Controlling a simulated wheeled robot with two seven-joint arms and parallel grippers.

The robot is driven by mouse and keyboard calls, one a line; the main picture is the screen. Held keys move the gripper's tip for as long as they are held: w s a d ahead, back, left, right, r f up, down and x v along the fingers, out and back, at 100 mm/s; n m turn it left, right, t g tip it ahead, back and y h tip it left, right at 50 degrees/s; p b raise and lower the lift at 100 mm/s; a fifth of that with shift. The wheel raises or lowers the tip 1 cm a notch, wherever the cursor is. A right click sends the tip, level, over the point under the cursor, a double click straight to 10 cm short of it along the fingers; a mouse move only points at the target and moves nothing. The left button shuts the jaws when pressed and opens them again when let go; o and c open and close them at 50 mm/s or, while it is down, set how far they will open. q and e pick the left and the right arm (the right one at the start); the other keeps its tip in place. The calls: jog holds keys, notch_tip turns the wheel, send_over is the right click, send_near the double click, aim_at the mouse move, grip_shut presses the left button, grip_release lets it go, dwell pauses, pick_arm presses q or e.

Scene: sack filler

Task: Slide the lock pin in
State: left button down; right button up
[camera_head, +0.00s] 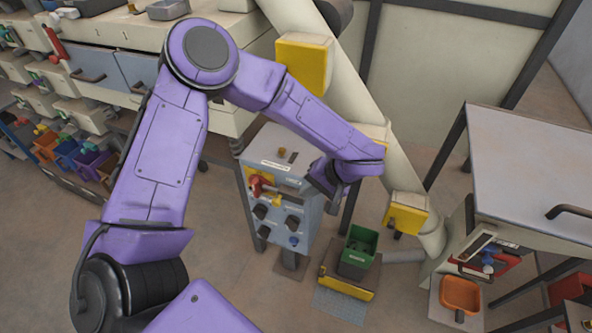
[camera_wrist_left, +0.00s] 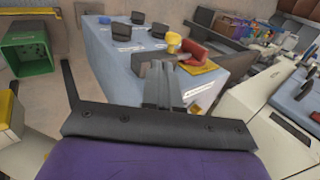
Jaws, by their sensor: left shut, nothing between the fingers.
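A blue-grey control box (camera_head: 285,165) stands at the middle of the head view. It carries a red handle (camera_head: 259,186) with a yellow part below it. The wrist view shows a yellow knob (camera_wrist_left: 173,42), a red handle (camera_wrist_left: 200,55) and a yellow plate (camera_wrist_left: 200,84) on this box. I cannot tell for sure which part is the lock pin. My left gripper (camera_head: 312,188) is at the right side of the box front. My right gripper is out of view.
Dark knobs (camera_head: 292,222) and a blue knob (camera_head: 294,241) sit on the box front. A green bin (camera_head: 361,243) stands on a low platform to the right. A slanted cream pipe (camera_head: 345,90) with yellow blocks runs behind. A metal table (camera_head: 530,150) is at right.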

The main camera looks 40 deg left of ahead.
pick_arm(q)
jog(key=v, duration=0.5)
jog(key=shift+r, duration=0.2)
